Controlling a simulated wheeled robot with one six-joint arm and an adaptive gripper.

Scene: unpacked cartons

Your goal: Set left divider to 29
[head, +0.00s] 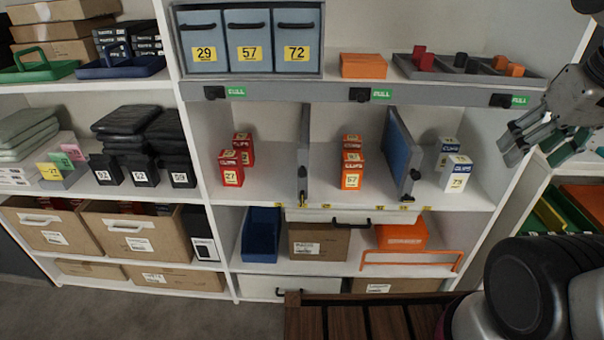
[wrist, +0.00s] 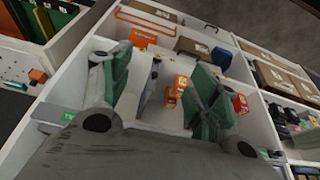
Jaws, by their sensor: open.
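The left divider (head: 303,145) is a thin grey upright panel in the middle shelf bay, with a dark knob and a yellow mark at its front foot. It stands between red boxes (head: 231,168) on its left and orange boxes (head: 352,170) on its right. The right divider (head: 397,148) is a blue-faced panel between the orange boxes and blue-white boxes (head: 456,172). My gripper (head: 528,148) is open and empty at the far right, apart from both dividers. Its spread fingers fill the wrist view (wrist: 163,80), partly hiding the bay. A bin labelled 29 (head: 205,38) stands on top.
Small yellow marks (head: 380,207) run along the shelf's front edge, too small to read. Black latches with green PULL labels (head: 375,94) line the grey rail above. An orange bar (head: 411,254) protrudes below. A wooden slatted surface (head: 360,322) lies in front.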

